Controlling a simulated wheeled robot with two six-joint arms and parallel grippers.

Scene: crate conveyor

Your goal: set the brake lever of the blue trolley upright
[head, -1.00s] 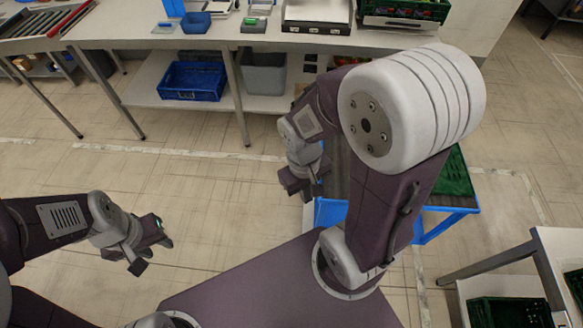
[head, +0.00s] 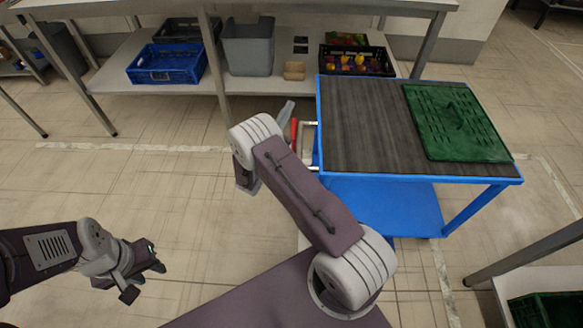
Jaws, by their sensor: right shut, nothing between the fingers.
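The blue trolley (head: 345,80) stands right of centre with a dark ribbed top. A red lever-like part (head: 294,134) shows at its left side, close to the light handle bars. It is partly hidden by my right arm, and its exact tilt is hard to tell. A grey slanted piece (head: 285,113) shows beside it; I cannot tell what it belongs to. My right arm is bent in front of the trolley's left side, and its gripper is hidden behind the arm. My left gripper (head: 145,279) is open and empty over the floor at the lower left, far from the trolley.
A green crate (head: 425,153) lies on the trolley's top. Behind is a bench (head: 120,78) whose lower shelf holds a blue crate (head: 138,74), a grey bin (head: 250,65) and a black crate (head: 323,64) of colourful items. The left floor is clear.

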